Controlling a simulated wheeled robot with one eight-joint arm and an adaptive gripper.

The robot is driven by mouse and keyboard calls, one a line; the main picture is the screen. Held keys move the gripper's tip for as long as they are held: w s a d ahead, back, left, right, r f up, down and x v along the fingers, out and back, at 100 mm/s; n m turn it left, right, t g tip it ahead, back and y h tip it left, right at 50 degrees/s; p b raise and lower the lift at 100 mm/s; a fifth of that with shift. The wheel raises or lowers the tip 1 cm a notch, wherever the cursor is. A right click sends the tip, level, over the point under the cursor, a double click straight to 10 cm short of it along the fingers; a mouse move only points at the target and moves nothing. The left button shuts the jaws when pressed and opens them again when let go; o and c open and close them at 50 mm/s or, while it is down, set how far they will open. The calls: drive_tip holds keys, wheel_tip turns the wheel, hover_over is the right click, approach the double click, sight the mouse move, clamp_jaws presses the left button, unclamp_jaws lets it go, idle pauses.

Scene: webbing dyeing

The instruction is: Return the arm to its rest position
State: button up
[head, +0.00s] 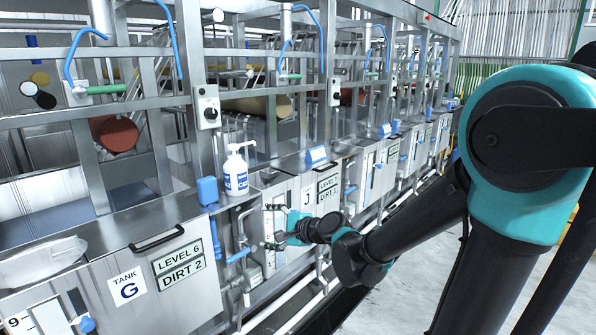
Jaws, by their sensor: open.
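My gripper (270,226) is in front of the machine's steel front, near the panel marked J. Its two thin fingers point left and are spread apart, with nothing seen between them. My black and teal arm (408,232) reaches in from the right side of the picture, stretched out and down toward the machine. How far the fingertips are from the panel behind them cannot be told.
A white pump bottle (236,172) stands on the steel ledge above and left of my gripper. Tank G (130,285) has a black handle. Pipes and blue valves line the machine front. Open grey floor (395,300) lies at the lower right.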

drive_tip(key=s+d+f+n+g+h, duration=0.1)
drive_tip(key=s+d+f+n+h, duration=0.2)
drive_tip(key=d, duration=0.7)
drive_tip(key=s+d+f+n+g+h, duration=0.2)
drive_tip(key=s+d+f+n+h, duration=0.2)
drive_tip(key=s+d+f, duration=0.3)
drive_tip(key=s+d+f+n+g+h, duration=0.1)
drive_tip(key=s+d+f+n+h, duration=0.3)
drive_tip(key=d, duration=0.9)
wheel_tip(320, 180, down, 2)
drive_tip(key=shift+s+f+n+g, duration=0.15)
drive_tip(key=shift+s+n+g, duration=0.15)
drive_tip(key=shift+s+n, duration=0.6)
